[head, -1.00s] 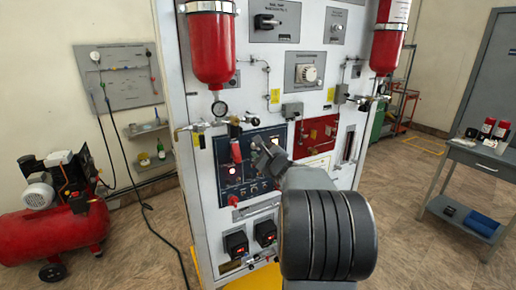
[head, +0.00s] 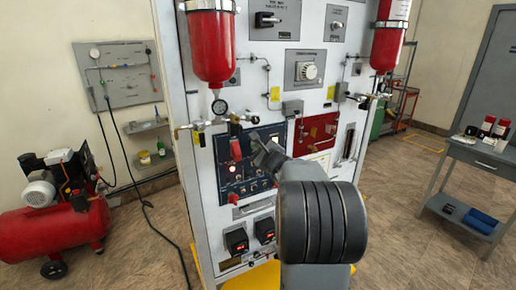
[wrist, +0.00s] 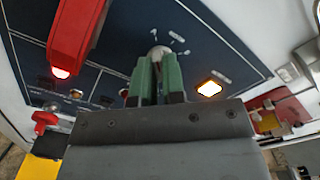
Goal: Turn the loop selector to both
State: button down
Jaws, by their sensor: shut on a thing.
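The loop selector is a small grey knob (wrist: 158,52) on the dark blue panel (wrist: 110,48), with white marks around it that are too small to read. My gripper (wrist: 158,70) has its green fingers shut on this knob in the wrist view. The fingers hide most of the knob, so its pointing direction cannot be told. In the head view my gripper (head: 258,146) is at the upper right part of the blue panel (head: 232,188), and the knob is hidden behind it.
A red handle (wrist: 74,35) hangs close left of my fingers, and a lit amber lamp (wrist: 209,88) is close right. A red panel (head: 315,133) is right of the blue one. A red cylinder (head: 212,45) hangs above. A red compressor (head: 55,235) stands left, a grey table (head: 480,155) right.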

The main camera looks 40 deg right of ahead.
jog(key=shift+m, duration=0.3)
jog(key=m+b, duration=0.1)
jog(key=m, duration=0.6)
jog(key=shift+m+b, duration=0.4)
jog(key=shift+m, duration=0.3)
dwell(0.3)
jog(key=c, duration=1.2)
grip_release()
jog(key=s+a+b, duration=0.1)
jog(key=s, duration=1.2)
jog(key=shift+s+a, duration=0.35)
jog(key=shift+a, duration=0.05)
